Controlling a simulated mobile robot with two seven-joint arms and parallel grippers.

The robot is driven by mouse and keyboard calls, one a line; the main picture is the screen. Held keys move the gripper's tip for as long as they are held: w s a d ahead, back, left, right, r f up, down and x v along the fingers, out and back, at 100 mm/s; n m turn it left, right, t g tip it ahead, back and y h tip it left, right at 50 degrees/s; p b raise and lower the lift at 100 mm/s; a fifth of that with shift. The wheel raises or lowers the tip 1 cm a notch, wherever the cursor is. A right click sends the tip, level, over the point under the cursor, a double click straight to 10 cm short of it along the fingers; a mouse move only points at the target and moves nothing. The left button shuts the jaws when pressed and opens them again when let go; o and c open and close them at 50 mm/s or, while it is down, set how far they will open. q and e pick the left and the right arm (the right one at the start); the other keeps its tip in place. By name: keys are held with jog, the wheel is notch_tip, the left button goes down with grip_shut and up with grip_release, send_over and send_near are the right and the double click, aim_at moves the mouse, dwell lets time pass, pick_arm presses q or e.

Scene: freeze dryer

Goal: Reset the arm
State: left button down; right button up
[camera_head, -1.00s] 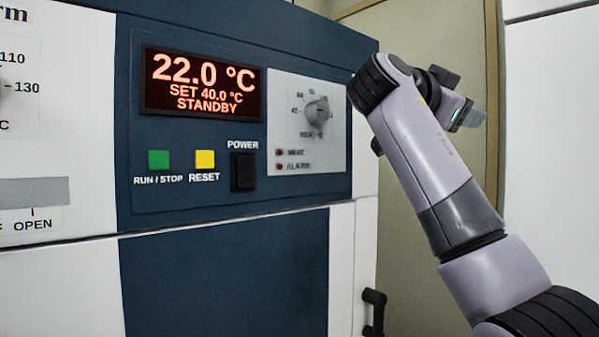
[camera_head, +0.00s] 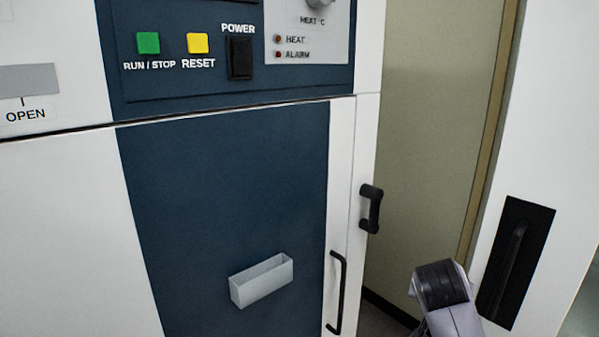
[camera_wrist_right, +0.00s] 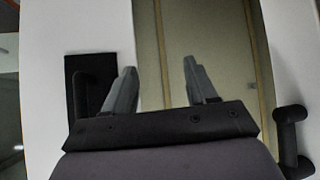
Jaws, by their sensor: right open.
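My right arm (camera_head: 447,300) shows only as a grey and black link at the lower right of the head view; its gripper is out of that frame. In the right wrist view my right gripper (camera_wrist_right: 162,88) has its two fingers spread apart with nothing between them. It points toward a beige wall strip between white panels and touches nothing that I can see. My left gripper is not in view.
The freeze dryer's blue front (camera_head: 225,190) carries a green button (camera_head: 148,43), a yellow reset button (camera_head: 197,43) and a black power switch (camera_head: 239,58). A grey holder (camera_head: 261,281) and black handles (camera_head: 370,208) stick out. A white cabinet (camera_head: 560,120) stands at right.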

jog(key=s+f+n+g+y, duration=0.1)
jog(key=s+f+n+y, duration=0.1)
jog(key=s+f, duration=0.7)
jog(key=s+a+f+n+g+y, duration=0.2)
jog(key=s+f+n, duration=0.1)
jog(key=s, duration=0.9)
jog(key=s+a+f+n+g+y, duration=0.1)
jog(key=s+a+f+n+y, duration=0.15)
jog(key=s, duration=1.05)
jog(key=w+a+f+n+t+y, duration=0.1)
jog(key=w+a+f+t, duration=0.1)
jog(key=w+f+t, duration=0.4)
jog(key=shift+w+f, duration=0.65)
jog(key=shift+f, duration=1.25)
